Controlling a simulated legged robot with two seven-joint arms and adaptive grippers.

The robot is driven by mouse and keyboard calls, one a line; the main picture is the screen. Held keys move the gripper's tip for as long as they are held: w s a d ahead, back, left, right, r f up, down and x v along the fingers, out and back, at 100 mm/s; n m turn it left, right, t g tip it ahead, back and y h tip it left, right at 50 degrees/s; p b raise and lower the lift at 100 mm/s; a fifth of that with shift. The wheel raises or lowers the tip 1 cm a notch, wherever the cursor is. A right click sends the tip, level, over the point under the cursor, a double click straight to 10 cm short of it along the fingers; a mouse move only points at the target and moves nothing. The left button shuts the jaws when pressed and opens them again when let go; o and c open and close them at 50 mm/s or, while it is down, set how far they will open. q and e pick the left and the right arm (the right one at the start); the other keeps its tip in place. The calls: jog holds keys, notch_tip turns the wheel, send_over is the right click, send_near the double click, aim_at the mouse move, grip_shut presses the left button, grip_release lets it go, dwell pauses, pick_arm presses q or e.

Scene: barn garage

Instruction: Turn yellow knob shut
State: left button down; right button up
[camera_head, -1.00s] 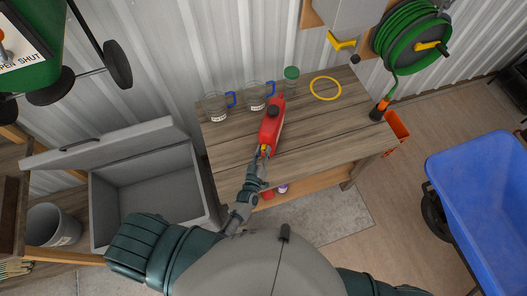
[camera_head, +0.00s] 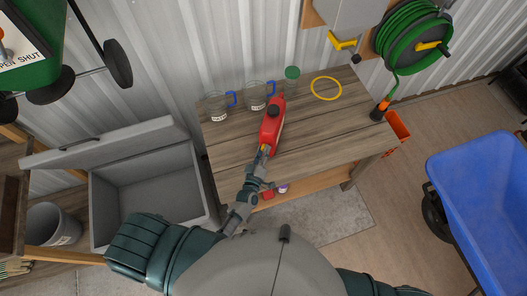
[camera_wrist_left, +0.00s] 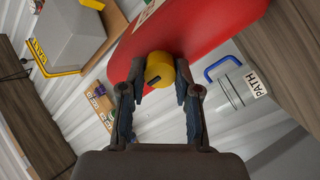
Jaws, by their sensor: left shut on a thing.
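The yellow knob (camera_wrist_left: 160,69) sticks out of the end of a red canister (camera_wrist_left: 195,25) in the left wrist view. It is a short cylinder with a dark slot in its face. The red canister also shows in the head view (camera_head: 272,131), lying on the workbench (camera_head: 325,127) with a black cap on top. My left gripper (camera_wrist_left: 157,90) is shut on the yellow knob, one finger on each side of it. In the head view my left gripper (camera_head: 262,158) meets the canister's near end and mostly hides the knob. My right gripper is out of view.
Glass mugs with blue handles (camera_head: 256,95), a green-lidded jar (camera_head: 291,80) and a yellow ring (camera_head: 326,88) stand or lie behind the canister. A hose reel (camera_head: 412,38) hangs at the right. An open grey chest (camera_head: 150,205) is at the left, a blue bin (camera_head: 485,200) at the right.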

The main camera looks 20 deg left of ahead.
pick_arm(q)
jog(key=shift+s+f, duration=0.1)
jog(key=shift+f, duration=0.05)
jog(key=c, duration=0.8)
grip_release()
jog(key=s, duration=1.2)
jog(key=shift+a, duration=0.15)
